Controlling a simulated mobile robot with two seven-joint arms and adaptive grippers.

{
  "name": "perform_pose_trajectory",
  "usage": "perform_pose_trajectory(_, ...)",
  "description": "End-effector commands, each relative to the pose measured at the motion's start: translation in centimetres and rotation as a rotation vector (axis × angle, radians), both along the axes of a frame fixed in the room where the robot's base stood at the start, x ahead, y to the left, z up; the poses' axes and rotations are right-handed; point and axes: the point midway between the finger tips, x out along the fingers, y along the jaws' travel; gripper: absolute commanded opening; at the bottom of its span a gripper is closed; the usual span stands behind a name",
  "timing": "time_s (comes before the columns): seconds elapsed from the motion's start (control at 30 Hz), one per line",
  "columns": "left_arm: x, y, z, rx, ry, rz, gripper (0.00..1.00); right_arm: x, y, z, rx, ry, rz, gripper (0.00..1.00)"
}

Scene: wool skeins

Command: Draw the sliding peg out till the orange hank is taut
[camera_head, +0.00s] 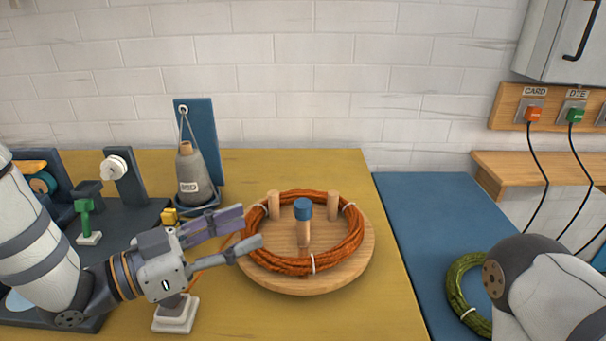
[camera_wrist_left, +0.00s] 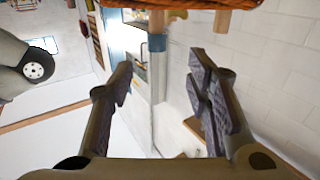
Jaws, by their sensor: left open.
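The orange hank (camera_head: 279,266) lies in a loose ring on a round wooden board (camera_head: 296,286), tied with pale bands. Inside the ring stand two plain wooden pegs (camera_head: 274,205) at the back and a blue-topped peg (camera_head: 303,209) nearer the middle, apart from the hank's front strand. My left gripper (camera_head: 250,228) is open at the board's left side, fingers pointing right towards the blue-topped peg. In the left wrist view the blue top (camera_wrist_left: 157,42) shows beyond and between the open fingers (camera_wrist_left: 160,72), with nothing held; the orange hank crosses the top edge. My right gripper is out of frame.
A grey weight-like cone (camera_head: 189,171) hangs by a blue upright behind my left gripper. A dark rack with a green-handled item (camera_head: 85,217) stands left. A green hank (camera_head: 462,284) lies on the blue surface right, beside my right arm.

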Motion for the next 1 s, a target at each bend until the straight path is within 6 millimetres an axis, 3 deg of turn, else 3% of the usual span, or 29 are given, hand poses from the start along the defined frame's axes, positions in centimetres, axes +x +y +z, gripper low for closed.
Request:
perform_pose_trajectory(0.17, 0.4, -0.7, -0.1, 0.002, 0.001, -0.002, 0.45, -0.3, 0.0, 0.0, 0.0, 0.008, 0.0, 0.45)
perform_pose_trajectory(0.6, 5.8, -8.9, -0.3, 0.001, 0.003, 0.0, 0.45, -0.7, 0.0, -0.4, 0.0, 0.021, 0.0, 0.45)
perform_pose_trajectory(0.73, 6.5, -9.9, -0.2, 0.001, 0.003, 0.0, 0.45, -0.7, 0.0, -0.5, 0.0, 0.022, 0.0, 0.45)
perform_pose_trajectory(1.0, 6.6, -10.1, -0.1, 0.001, 0.003, 0.002, 0.45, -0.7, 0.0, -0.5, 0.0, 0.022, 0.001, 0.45)
